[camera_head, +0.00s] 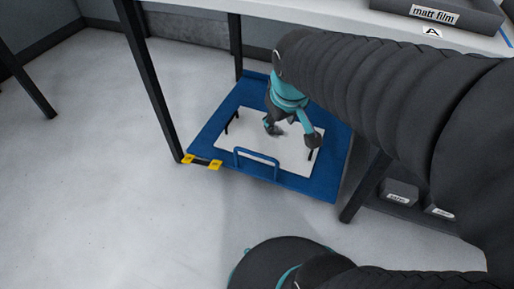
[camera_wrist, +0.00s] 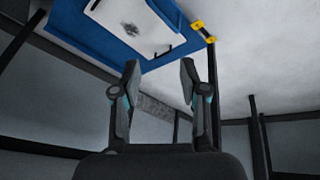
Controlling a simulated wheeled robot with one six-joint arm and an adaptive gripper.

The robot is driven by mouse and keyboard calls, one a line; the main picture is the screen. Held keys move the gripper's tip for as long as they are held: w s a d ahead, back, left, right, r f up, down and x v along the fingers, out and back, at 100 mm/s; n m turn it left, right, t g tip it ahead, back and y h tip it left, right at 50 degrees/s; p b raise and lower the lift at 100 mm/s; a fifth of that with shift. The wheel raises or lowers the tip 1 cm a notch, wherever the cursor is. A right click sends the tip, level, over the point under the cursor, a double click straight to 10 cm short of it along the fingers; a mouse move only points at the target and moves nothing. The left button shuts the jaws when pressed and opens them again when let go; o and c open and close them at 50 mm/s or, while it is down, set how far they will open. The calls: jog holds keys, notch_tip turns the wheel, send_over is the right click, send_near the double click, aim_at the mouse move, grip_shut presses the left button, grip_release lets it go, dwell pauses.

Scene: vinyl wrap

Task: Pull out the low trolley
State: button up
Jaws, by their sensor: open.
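The low trolley (camera_head: 205,143) is a flat blue platform on the floor, under the table between its dark legs. A blue bar handle (camera_head: 256,153) stands up along its near edge. A white panel (camera_head: 250,127) with a black handle at each end and a grey patch lies on top. My gripper (camera_head: 292,134) is open and empty, and appears over the panel, away from the blue handle. In the wrist view the trolley (camera_wrist: 85,38) shows beyond the fingertips (camera_wrist: 160,68), with no contact visible. My gripper hides part of the panel in the head view.
A black piece with yellow ends (camera_head: 202,162) lies on the floor by the table leg (camera_head: 150,85) and the trolley's left corner. Dark bins (camera_head: 398,194) stand right of another leg. The tabletop (camera_head: 330,14) overhangs the back.

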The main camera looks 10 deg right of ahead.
jog(key=w+a+f+n+g+b, duration=0.15)
jog(key=w+f+n, duration=0.25)
jog(key=w+f, duration=0.75)
jog(key=n+g+b, duration=0.1)
jog(key=n, duration=0.3)
send_near(256, 154)
jog(key=shift+h, duration=0.4)
jog(key=f, duration=0.3)
jog(key=w+f+b, duration=0.1)
jog(key=f, duration=0.1)
jog(key=f+b, duration=0.1)
jog(key=f, duration=0.2)
jog(key=shift+w+d+f, duration=0.1)
jog(key=shift+w+f, duration=0.25)
grip_shut()
